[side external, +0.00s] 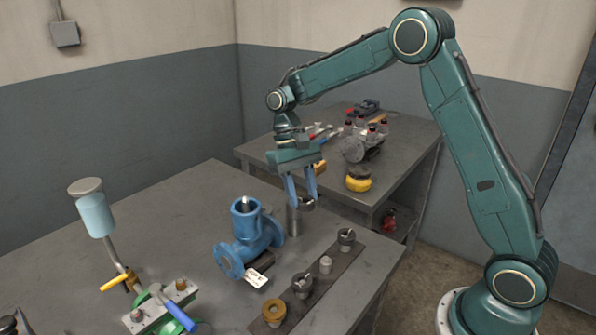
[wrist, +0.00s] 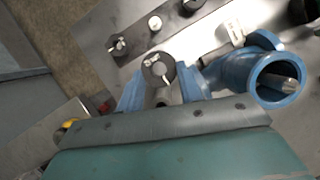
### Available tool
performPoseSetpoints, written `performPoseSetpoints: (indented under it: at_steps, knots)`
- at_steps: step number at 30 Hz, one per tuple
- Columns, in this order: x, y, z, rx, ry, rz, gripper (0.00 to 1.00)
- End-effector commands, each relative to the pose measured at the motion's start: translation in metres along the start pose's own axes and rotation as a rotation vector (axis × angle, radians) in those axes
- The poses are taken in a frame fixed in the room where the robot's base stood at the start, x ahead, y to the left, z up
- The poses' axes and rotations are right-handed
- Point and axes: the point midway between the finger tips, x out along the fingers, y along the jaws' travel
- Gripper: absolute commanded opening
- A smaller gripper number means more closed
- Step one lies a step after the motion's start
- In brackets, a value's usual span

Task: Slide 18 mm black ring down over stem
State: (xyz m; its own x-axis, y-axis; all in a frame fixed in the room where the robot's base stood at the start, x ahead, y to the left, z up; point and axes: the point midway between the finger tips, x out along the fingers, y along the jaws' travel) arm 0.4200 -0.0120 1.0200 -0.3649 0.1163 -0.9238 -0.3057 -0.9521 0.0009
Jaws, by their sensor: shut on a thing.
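My gripper (side external: 299,202) has blue fingers pointing down and is shut on a black ring (side external: 307,203). In the wrist view the black ring (wrist: 158,68), with a pale mark across it, shows at the fingertips (wrist: 160,90). The blue valve body (side external: 247,242) stands on the bench, left of my gripper in the side view. Its metal stem (side external: 244,203) shows inside the open top; the stem also shows in the wrist view (wrist: 284,82). The ring is beside the valve, apart from the stem. My fingers partly hide the ring.
A grey upright cylinder (side external: 293,222) stands just below my gripper. A dark strip (side external: 322,280) carries a black part (side external: 346,238), a pale peg (side external: 325,265), another black part (side external: 303,283) and a brass ring (side external: 274,311). A white tag (side external: 257,277) lies by the valve.

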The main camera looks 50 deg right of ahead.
Motion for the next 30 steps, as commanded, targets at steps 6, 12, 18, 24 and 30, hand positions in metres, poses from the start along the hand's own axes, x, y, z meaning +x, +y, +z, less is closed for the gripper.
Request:
performPoseSetpoints:
  at_steps: [6,12,18,24,30]
  knots:
    - [0.003,-0.006,-0.008,-0.135,0.000,0.057,0.14]
    - [0.003,-0.012,-0.015,-0.249,0.001,0.104,0.14]
    - [0.003,-0.017,-0.020,-0.357,0.000,0.149,0.14]
    - [0.000,-0.022,-0.024,-0.459,0.002,0.191,0.14]
    - [-0.003,-0.028,-0.027,-0.560,0.001,0.233,0.14]
